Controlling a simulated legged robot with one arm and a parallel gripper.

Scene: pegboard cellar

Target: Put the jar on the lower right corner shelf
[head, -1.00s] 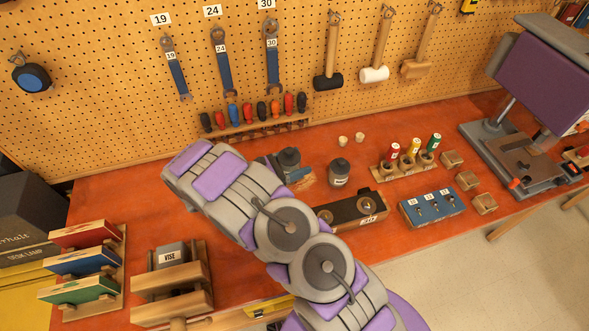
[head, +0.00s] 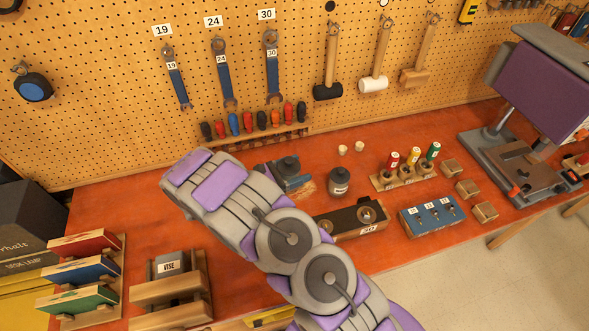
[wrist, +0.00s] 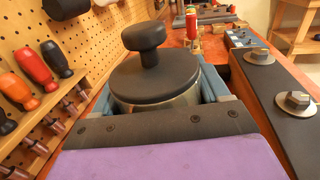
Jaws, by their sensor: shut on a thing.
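A jar (wrist: 155,80) with a flat dark lid, a round knob and a pale metallic body is between my gripper's (wrist: 160,108) blue-grey fingers in the wrist view. My gripper (head: 289,178) is shut on it. In the head view its dark lid (head: 288,163) shows just beyond my wrist, over the back middle of the orange bench. My arm hides part of it, and I cannot tell whether its base touches the bench. A second dark jar (head: 339,182) with a pale label stands to the right, apart from my gripper. No corner shelf is clearly visible.
A screwdriver rack (head: 255,133) is close behind. A purple-headed machine (head: 545,85) stands far right.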

